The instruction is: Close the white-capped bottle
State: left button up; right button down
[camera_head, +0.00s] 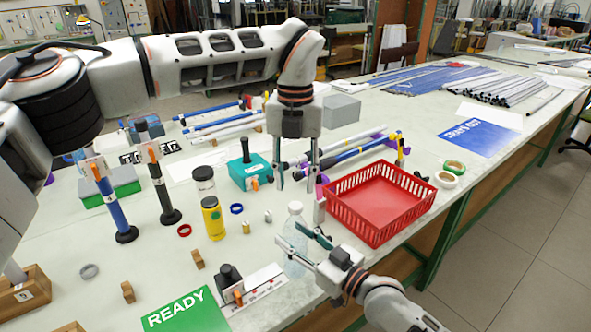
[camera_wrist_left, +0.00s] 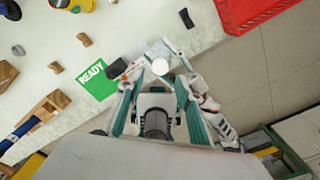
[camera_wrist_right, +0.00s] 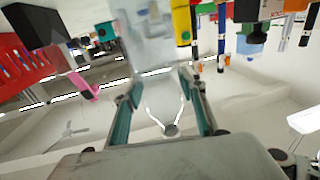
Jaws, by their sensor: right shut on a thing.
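The clear bottle (camera_head: 297,238) stands upright near the table's front edge, left of the red basket. Its white cap (camera_head: 295,207) sits at the top; I cannot tell how tight it is. My right gripper (camera_head: 306,243) is shut on the bottle's body from the front. In the right wrist view the translucent bottle (camera_wrist_right: 150,42) lies between the fingertips. My left gripper (camera_head: 296,184) points down above the cap, fingers apart and empty. In the left wrist view the white cap (camera_wrist_left: 160,66) shows between the open fingers, with the right gripper below.
The red basket (camera_head: 345,213) stands close to the right of the bottle. A black-topped block (camera_head: 230,278) and a green READY card (camera_head: 185,312) lie to the left. A yellow jar (camera_head: 213,220), small cylinders and upright rods stand further back. A teal box (camera_head: 250,172) is behind.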

aim_at(295, 205)
pick_arm(q)
jog(key=shift+f, duration=3)
grip_shut()
jog(key=shift+o, duration=0.8)
grip_release()
jog(key=shift+r, duration=0.1)
notch_tip(295, 205, up, 12)
